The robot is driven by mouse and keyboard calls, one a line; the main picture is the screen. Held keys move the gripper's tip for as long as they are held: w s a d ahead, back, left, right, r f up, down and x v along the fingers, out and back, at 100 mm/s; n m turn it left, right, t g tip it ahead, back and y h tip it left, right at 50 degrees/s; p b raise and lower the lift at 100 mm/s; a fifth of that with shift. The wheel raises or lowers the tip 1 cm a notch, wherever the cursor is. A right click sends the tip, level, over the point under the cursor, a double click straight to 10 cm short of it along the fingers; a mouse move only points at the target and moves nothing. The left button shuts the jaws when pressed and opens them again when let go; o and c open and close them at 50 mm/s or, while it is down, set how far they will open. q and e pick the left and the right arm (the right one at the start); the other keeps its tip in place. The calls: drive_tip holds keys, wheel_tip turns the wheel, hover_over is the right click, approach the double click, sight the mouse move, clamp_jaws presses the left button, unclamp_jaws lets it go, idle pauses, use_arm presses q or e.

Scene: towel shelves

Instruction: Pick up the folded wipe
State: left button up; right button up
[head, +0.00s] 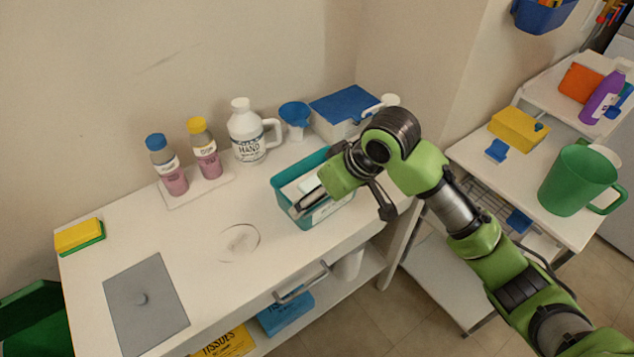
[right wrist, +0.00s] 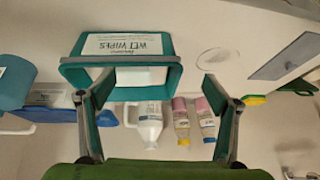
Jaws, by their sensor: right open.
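The folded wipe (right wrist: 140,76) is a white piece inside a teal box (right wrist: 122,44) labelled as wet wipes. In the head view the teal box (head: 283,208) stands on the white counter, with white showing at its open top, partly hidden by my right arm. I cannot tell the exact height above the box. My left gripper is not in view.
Behind the box stand a white hand soap jug (head: 247,135), two pink-and-grey bottles (head: 207,150), a blue funnel (head: 294,113) and a blue-lidded box (head: 343,103). A grey plate (head: 146,305) and a yellow-green sponge (head: 79,236) lie left. The counter's middle is clear.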

drive_tip(key=h, duration=0.1)
approach(317, 181)
drive_tip(key=a+f, duration=0.1)
drive_tip(key=w+a+f, duration=0.1)
drive_tip(key=shift+f+h+p, duration=0.3)
drive_tip(key=shift+d+p+x, duration=0.2)
drive_tip(key=shift+p+x, duration=0.1)
drive_tip(key=shift+x, duration=1.05)
drive_tip(key=shift+d+p+x, duration=0.2)
drive_tip(key=shift+p+x, duration=0.05)
drive_tip(key=shift+x, duration=1.1)
drive_tip(key=c, duration=0.9)
